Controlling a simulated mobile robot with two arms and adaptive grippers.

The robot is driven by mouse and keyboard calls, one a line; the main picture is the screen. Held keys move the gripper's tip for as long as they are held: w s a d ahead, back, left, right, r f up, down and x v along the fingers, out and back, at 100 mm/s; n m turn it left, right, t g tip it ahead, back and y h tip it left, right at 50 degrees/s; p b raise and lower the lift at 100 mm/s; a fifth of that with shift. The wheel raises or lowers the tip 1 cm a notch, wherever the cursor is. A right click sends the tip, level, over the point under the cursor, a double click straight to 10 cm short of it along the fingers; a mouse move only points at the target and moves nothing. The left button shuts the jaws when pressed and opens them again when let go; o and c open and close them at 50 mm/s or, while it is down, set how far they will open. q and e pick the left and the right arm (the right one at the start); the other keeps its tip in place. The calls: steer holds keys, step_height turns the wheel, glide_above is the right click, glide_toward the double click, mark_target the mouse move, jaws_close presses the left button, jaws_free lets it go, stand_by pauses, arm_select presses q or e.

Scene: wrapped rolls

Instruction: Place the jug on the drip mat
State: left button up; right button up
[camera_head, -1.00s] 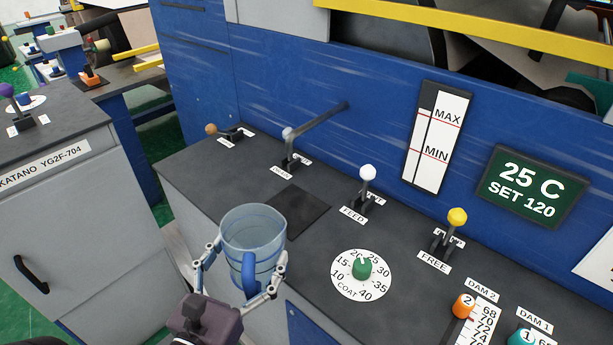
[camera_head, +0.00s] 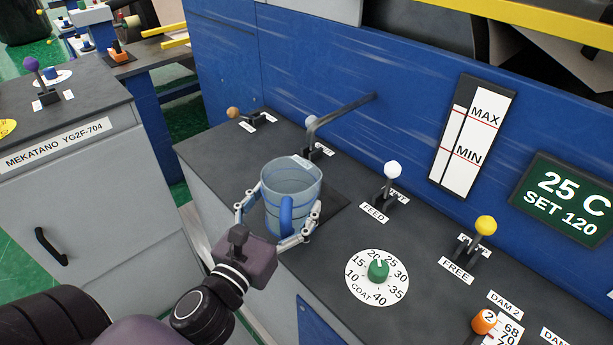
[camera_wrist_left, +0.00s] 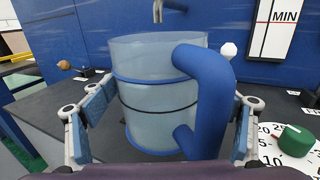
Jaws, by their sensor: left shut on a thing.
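The jug (camera_head: 290,190) is clear with blue bands and a blue handle, and it is upright. My left gripper (camera_head: 279,218) is shut on it, one finger on each side. In the left wrist view the jug (camera_wrist_left: 150,90) fills the middle, with its handle towards the camera and finger pads at both sides. The dark square drip mat (camera_head: 333,203) lies on the grey counter, largely hidden behind the jug. The jug overlaps the mat in the head view; I cannot tell whether it touches it. My right gripper is not in view.
A spout (camera_head: 345,109) reaches out from the blue wall just behind the jug. The feed lever (camera_head: 392,172), free lever (camera_head: 484,228) and coat dial (camera_head: 378,270) stand to the right. A brown-knobbed lever (camera_head: 233,113) stands at the back left.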

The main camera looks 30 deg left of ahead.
mark_target(302, 177)
arm_select(q)
steer(key=w, duration=0.3)
steer(key=w+p, duration=0.1)
steer(key=w, duration=0.2)
steer(key=shift+w+a+r+p, duration=0.15)
steer(key=shift+w+p, duration=0.15)
steer(key=shift+w, duration=0.1)
steer(key=shift+w+a+r+p, duration=0.15)
steer(key=shift+w+p, duration=0.2)
steer(key=shift+w, duration=0.7)
steer(key=shift+w+f, duration=0.25)
steer(key=shift+f, duration=0.25)
steer(key=shift+w+f, duration=0.25)
steer(key=shift+f, duration=0.3)
steer(key=shift+s, duration=0.1)
steer(key=shift+f+b, duration=0.45)
steer(key=shift+f, duration=0.05)
